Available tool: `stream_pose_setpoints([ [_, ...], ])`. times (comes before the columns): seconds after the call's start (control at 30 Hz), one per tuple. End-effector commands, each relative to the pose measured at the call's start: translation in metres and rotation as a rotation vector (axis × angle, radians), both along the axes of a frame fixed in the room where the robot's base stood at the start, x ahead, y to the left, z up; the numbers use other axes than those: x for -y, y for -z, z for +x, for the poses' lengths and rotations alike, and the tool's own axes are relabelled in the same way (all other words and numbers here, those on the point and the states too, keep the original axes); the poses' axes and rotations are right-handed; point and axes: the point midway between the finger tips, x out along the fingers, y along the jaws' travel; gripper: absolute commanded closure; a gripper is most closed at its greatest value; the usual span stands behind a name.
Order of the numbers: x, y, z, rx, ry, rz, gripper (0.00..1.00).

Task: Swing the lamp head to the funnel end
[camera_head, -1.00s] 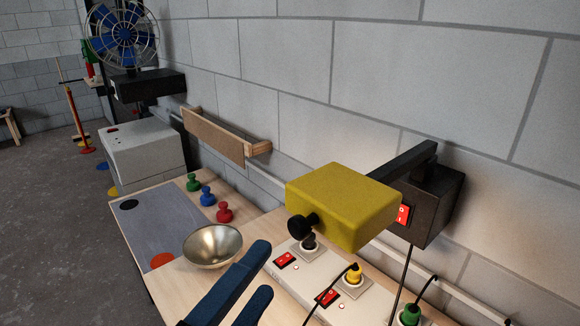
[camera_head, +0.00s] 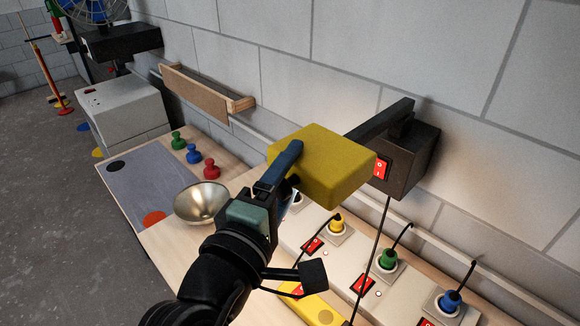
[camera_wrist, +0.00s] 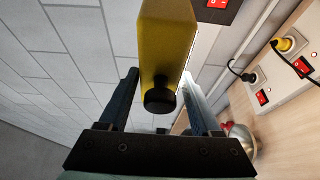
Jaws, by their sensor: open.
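The yellow, box-shaped lamp head (camera_head: 325,165) hangs on a dark arm (camera_head: 380,120) from a black wall box (camera_head: 408,160). My gripper (camera_head: 287,168) is at its near left side, with one finger in front of the yellow face. In the wrist view, my gripper (camera_wrist: 160,75) is open. The lamp head (camera_wrist: 167,35) and its black knob (camera_wrist: 160,100) lie between the two blue fingers, with gaps visible on both sides. My gripper hides the knob in the head view. A shiny metal bowl (camera_head: 202,203) sits on the bench; whether it is the funnel I cannot tell.
Red, blue and green pegs (camera_head: 194,155) stand behind the bowl. A power strip with switches and coloured plugs (camera_head: 385,262) runs below and right of the lamp, with cords hanging near it. A wooden wall shelf (camera_head: 205,90) is at the back left.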

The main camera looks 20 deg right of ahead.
Motion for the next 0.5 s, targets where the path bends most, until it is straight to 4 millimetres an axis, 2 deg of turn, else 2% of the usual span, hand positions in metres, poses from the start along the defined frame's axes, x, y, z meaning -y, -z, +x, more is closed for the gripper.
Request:
stream_pose_setpoints([
  [0.17,0.0002,0.0002,0.0001,0.000,0.000,0.000,0.35],
  [0.2,0.0001,0.0002,0.0000,0.000,0.000,0.000,0.39],
  [0.5,-0.0002,0.0004,-0.0001,-0.001,0.000,0.001,0.93],
])
